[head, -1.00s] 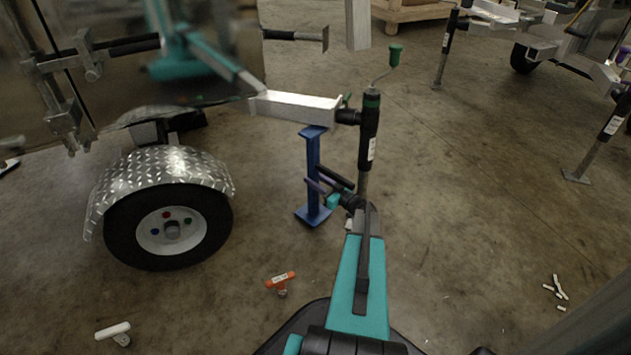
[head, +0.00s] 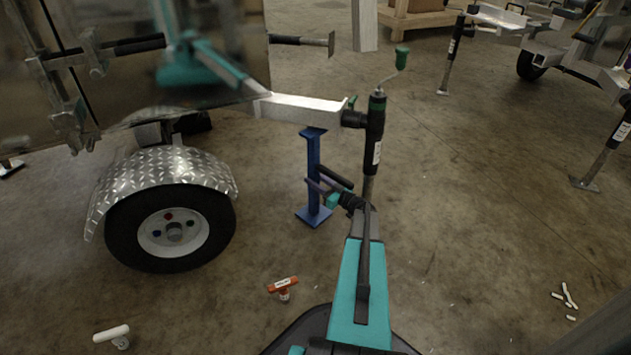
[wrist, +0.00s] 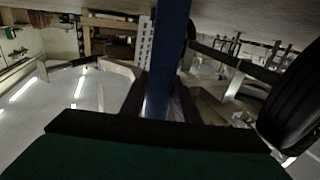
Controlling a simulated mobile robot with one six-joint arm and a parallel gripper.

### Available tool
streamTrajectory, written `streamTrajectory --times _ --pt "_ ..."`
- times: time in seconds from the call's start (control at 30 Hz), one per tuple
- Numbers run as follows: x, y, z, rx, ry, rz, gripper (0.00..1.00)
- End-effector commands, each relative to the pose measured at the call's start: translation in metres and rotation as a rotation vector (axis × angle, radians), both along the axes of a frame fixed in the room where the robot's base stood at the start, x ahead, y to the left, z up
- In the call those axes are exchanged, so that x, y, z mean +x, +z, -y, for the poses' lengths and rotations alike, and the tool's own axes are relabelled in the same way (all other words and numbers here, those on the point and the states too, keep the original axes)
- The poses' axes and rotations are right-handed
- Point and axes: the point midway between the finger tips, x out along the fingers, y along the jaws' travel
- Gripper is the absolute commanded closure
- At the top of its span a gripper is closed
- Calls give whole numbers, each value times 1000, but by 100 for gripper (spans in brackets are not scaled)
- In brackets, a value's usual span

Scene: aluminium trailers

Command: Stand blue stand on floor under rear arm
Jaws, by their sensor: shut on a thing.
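The blue stand (head: 313,158) is upright, with a small top plate and a square base plate (head: 313,216) that appears at floor level. Its top is just below the silver rear arm (head: 300,108) of the trailer. Whether the top touches the arm, I cannot tell. My gripper (head: 319,186) is shut on the stand's post at about mid-height, reaching in from the front right. In the wrist view, the blue post (wrist: 166,60) rises between my dark jaws; its base and top are out of that view.
A jack (head: 374,135) with a green crank handle stands close to the right of the stand. The trailer wheel (head: 172,230) is to the left. An orange-handled part (head: 283,284) and a white-handled part (head: 111,333) lie on the floor in front.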

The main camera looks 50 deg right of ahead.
Motion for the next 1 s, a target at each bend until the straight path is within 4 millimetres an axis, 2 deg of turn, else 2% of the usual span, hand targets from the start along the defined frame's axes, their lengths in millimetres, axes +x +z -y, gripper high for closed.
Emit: streamTrajectory --times 0.03,0.17,0.2,0.3,0.77,1.0 --pt "0 6 1 0 1 12 100" --pt "0 5 1 0 1 11 100" --pt "0 -1 0 0 0 0 69" --pt "0 -1 0 0 0 0 53" --pt "0 1 1 0 -1 0 53" --pt "-26 2 0 1 -2 -1 53"
